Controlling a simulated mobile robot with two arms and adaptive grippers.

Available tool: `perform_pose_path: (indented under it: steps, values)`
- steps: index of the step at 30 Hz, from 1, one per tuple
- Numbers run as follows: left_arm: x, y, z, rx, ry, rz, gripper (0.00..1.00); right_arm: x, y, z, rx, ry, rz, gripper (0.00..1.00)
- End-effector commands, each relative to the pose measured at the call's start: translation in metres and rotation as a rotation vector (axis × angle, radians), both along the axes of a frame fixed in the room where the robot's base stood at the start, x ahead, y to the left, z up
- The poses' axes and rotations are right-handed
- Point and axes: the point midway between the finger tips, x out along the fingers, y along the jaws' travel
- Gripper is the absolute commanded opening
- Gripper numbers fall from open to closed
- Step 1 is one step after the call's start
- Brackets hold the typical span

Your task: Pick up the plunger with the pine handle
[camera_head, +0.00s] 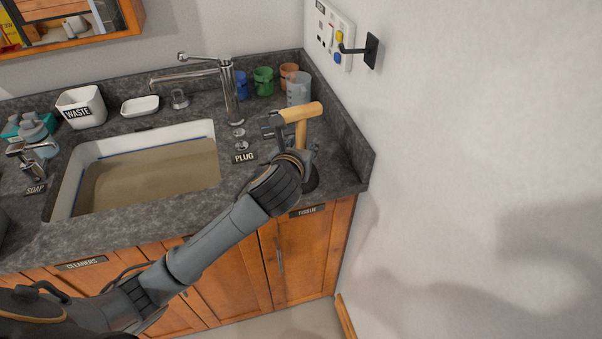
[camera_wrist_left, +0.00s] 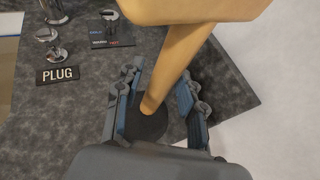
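The plunger (camera_head: 301,116) stands on the right end of the counter, with a pale wooden T-shaped handle. In the left wrist view its handle (camera_wrist_left: 178,62) runs down to a dark round base (camera_wrist_left: 147,122). My left gripper (camera_head: 292,141) reaches it from the front. In the left wrist view the fingers of my left gripper (camera_wrist_left: 162,82) are apart, one on each side of the shaft, with gaps visible. The lower plunger is mostly hidden behind my gripper in the head view. My right gripper is not in view.
A sink (camera_head: 150,178) with murky brown water lies to the left, with a faucet (camera_head: 228,90) behind it. Several cups, including a clear one (camera_head: 298,88), stand behind the plunger. A wall (camera_head: 480,150) closes off the right side. A PLUG label (camera_head: 244,157) lies near the sink.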

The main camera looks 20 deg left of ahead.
Motion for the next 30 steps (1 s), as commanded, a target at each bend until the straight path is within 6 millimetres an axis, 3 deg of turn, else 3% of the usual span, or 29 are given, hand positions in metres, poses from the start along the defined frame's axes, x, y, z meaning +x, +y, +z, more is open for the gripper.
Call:
perform_pose_path:
  steps: [1,4,5,22,27,30]
  values:
    - [0.0,0.0,0.0,0.0,0.0,0.0,0.22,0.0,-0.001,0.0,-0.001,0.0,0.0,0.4]
    - [0.0,0.0,0.0,0.0,0.0,0.0,0.02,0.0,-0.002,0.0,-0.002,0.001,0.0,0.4]
    - [0.0,0.0,0.0,0.0,0.0,0.0,0.0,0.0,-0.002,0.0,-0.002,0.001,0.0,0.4]
    - [0.0,0.0,0.008,0.001,-0.003,0.001,0.0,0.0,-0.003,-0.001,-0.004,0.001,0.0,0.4]
    - [0.001,0.0,0.034,0.002,-0.01,0.0,0.0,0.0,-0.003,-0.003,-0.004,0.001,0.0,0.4]
    - [-0.015,0.011,0.056,0.003,-0.01,0.0,0.0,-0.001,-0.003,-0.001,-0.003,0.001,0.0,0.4]
